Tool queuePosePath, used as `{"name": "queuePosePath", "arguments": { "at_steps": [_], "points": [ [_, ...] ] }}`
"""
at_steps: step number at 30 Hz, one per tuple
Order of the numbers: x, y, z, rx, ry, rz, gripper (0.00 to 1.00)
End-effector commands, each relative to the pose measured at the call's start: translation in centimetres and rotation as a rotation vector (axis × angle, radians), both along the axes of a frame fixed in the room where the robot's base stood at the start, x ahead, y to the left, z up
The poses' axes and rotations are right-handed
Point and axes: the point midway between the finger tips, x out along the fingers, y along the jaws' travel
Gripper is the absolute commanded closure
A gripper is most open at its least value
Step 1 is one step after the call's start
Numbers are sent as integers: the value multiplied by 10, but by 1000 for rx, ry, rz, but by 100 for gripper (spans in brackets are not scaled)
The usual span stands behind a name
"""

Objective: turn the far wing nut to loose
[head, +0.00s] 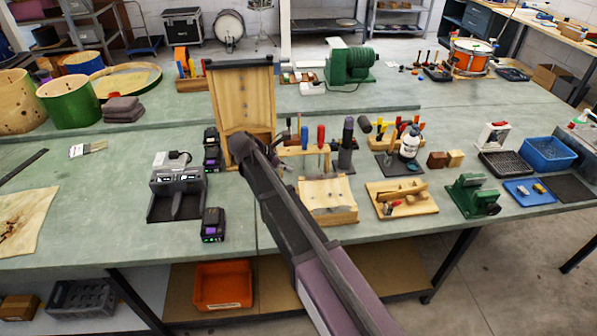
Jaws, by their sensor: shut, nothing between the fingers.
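No wing nut can be made out for certain in the head view. A wooden board with a light wooden fixture and a small red part (401,202) lies at the front, right of my arm. A light wooden block (328,196) lies close to the right side of my arm. My dark arm rises from the bottom edge to a rounded joint over the bench, in front of a tall wooden panel (243,98). My gripper's fingers do not show; the arm hides part of the bench behind it.
A tool rack with screwdrivers (320,136) stands behind the block. A white bottle (409,143), a green vise (473,196) and a blue tray (530,192) are to the right. A grey machine (178,186) and a charger (213,225) are to the left. The bench's front left is partly clear.

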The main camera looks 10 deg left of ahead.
Motion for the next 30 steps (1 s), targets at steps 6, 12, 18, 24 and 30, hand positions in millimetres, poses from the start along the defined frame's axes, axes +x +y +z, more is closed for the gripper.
{"name": "queuePosePath", "arguments": {
  "at_steps": [6, 12, 18, 24, 30],
  "points": [
    [4, -7, -11, 0, 0, -1, 100],
    [11, -20, -26, 0, -1, -4, 100],
    [20, -33, -42, 0, -1, -2, 100],
    [27, -46, -57, 0, -1, -4, 100],
    [36, -60, -72, 1, 0, -2, 100]
  ]
}}
